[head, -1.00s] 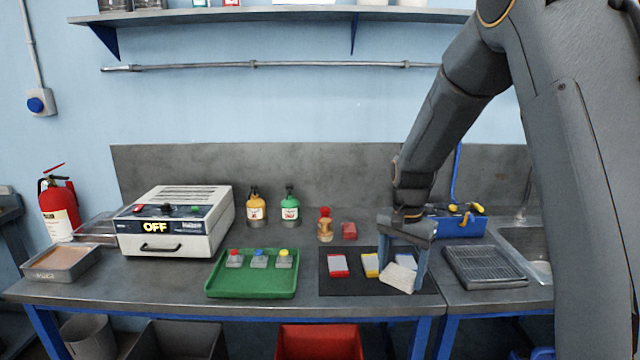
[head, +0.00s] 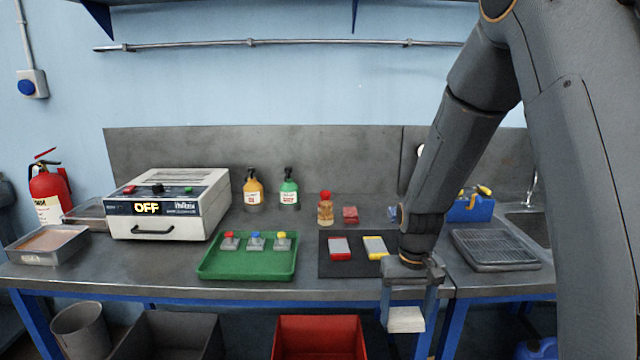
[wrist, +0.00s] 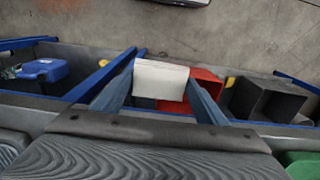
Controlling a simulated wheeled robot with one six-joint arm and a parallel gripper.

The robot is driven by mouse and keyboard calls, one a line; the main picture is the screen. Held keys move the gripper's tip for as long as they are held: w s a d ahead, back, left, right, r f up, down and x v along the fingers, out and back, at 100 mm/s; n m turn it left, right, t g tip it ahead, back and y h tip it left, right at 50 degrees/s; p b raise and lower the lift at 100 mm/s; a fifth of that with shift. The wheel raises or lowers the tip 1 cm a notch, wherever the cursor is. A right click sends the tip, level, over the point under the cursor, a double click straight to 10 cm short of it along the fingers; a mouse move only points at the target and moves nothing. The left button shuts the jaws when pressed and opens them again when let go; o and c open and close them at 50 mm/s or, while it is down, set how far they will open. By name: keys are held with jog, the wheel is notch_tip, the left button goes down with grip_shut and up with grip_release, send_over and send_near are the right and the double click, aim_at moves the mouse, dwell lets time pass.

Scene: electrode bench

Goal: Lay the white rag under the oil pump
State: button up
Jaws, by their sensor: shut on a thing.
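My gripper (head: 405,316) is shut on the white rag (head: 406,323), a folded pale block between its fingertips. In the head view the rag hangs in front of the bench's front edge, lower than the bench top. In the wrist view the rag (wrist: 161,79) sits between the two fingers, with the red bin behind it.
A red bin (head: 320,340) and a dark bin (head: 170,337) stand under the bench (head: 140,276), left of my gripper. Blue bench legs (head: 452,328) stand near my gripper. The floor (wrist: 235,38) is clear in much of the wrist view.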

jog(key=shift+w+f+b, duration=0.15)
jog(key=shift+f+b, duration=0.25)
jog(key=shift+f, duration=0.2)
jog(key=shift+w+f+b, duration=0.15)
jog(key=shift+f+b, duration=0.2)
jog(key=shift+f, duration=0.25)
notch_tip(320, 180, down, 12)
jog(key=s, duration=0.2)
jog(key=shift+s+r, duration=0.2)
jog(key=shift+s, duration=0.1)
